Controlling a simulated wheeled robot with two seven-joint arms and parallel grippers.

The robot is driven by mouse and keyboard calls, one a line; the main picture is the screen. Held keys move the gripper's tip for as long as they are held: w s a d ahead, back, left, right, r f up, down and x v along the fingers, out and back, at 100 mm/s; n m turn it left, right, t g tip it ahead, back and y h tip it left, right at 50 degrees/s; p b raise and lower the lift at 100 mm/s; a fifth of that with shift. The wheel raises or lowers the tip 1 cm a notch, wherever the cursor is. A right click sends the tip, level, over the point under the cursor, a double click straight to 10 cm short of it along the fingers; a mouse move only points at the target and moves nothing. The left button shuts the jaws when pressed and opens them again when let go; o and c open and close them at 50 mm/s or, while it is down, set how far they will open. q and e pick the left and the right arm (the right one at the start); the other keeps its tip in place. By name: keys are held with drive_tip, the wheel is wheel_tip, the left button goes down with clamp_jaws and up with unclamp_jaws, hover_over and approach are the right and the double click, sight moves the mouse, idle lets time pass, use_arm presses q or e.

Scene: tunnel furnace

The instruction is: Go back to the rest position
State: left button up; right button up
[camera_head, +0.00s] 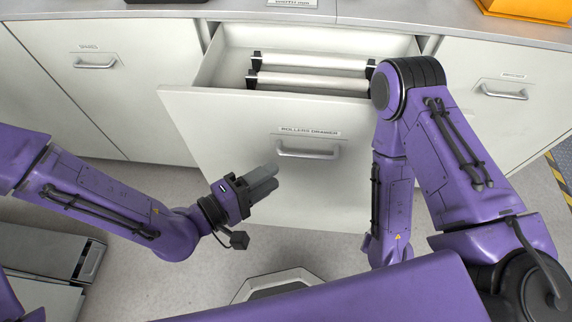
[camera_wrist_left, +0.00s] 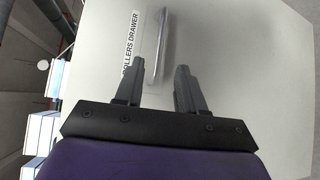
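My left gripper (camera_head: 264,180) is in front of the open rollers drawer (camera_head: 240,140), short of its bar handle (camera_head: 308,153). The left wrist view shows the left gripper (camera_wrist_left: 158,75) with its two dark fingers apart and nothing between the tips. The drawer's label and handle (camera_wrist_left: 160,45) appear beyond the fingers, apart from them. My right arm (camera_head: 420,140) bends at the drawer's right side and hangs down in front of it; its gripper is hidden below my purple body.
The drawer holds white rollers (camera_head: 310,82) on black supports. Closed cabinet drawers (camera_head: 85,100) flank it left and right (camera_head: 500,60). A grey cabinet (camera_head: 50,260) stands at lower left. Some floor (camera_head: 190,295) is free.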

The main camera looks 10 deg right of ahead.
use_arm(q)
drive_tip(key=shift+s+a, duration=0.3)
drive_tip(key=shift+a, duration=0.2)
drive_tip(key=w+a+f+t+y+p, duration=0.1)
drive_tip(key=w+a+f+y+p, duration=0.15)
drive_tip(key=a+f+y, duration=0.95)
drive_tip(key=s+a+f+g+y+p, duration=0.2)
drive_tip(key=s+a+y+p, duration=0.1)
drive_tip(key=s+a, duration=0.4)
drive_tip(key=s+a+f+g+y+p, duration=0.3)
drive_tip(key=s+a, duration=0.5)
drive_tip(key=a, duration=0.4)
drive_tip(key=shift+s+a, duration=0.15)
drive_tip(key=shift+a, duration=0.15)
